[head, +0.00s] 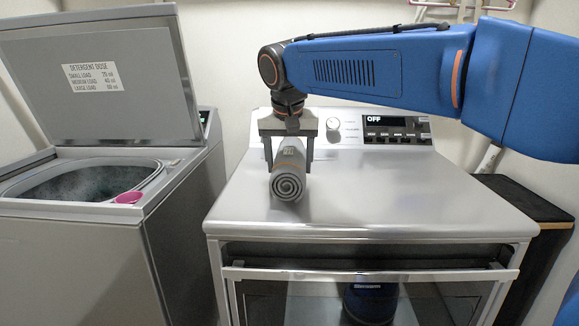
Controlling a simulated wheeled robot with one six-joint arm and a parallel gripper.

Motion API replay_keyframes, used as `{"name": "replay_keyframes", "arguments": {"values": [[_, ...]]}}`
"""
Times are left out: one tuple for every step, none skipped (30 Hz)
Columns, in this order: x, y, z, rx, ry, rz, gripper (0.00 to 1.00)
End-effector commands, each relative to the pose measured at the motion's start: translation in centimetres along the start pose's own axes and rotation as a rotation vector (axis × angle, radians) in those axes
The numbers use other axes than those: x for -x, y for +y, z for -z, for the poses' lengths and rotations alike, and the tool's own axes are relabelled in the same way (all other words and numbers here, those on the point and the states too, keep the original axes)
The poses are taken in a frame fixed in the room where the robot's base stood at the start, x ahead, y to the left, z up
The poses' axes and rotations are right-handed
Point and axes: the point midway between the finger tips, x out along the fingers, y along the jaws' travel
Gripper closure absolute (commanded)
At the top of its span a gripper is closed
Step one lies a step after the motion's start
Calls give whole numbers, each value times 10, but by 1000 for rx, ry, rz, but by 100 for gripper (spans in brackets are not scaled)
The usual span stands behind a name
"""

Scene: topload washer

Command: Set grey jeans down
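The grey jeans (288,183) are rolled into a tight cylinder, with the spiral end facing me and a small tag on top. My gripper (288,165) points down over the roll, with one finger on each side of it, and is shut on it. The roll is at the left part of the grey metal top of the front machine (400,195). Its underside is at or very close to that top; I cannot tell if it touches.
The topload washer (90,215) stands at left with its lid (100,110) raised and its tub open. The machine top right of the roll is clear. A control panel (395,127) reading OFF rises behind. A dark side shelf (520,195) is at right.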

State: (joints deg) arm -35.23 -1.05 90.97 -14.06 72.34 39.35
Motion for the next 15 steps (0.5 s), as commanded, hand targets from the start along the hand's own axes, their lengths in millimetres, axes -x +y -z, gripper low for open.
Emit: {"name": "replay_keyframes", "arguments": {"values": [[-5, 0, -2, 0, 1, 0, 77], [-6, 0, -3, 0, 1, 1, 77], [-8, 0, -4, -1, 2, 1, 77], [-9, 0, -4, -1, 2, 1, 77], [-9, 0, -4, -1, 2, 1, 77], [-9, 0, -4, -1, 2, 1, 77], [-8, 0, -4, -1, 2, 1, 77], [-8, 0, -4, -1, 2, 1, 77], [-8, 0, -4, -1, 2, 1, 77], [-8, 0, -4, -1, 2, 1, 77], [-9, 0, -4, -1, 2, 1, 77], [-10, 0, -4, -1, 1, 1, 77], [-10, 0, -4, -1, 1, 1, 77], [-11, 0, -5, -1, 1, 1, 77], [-12, 0, -5, 0, 0, 0, 28]]}}
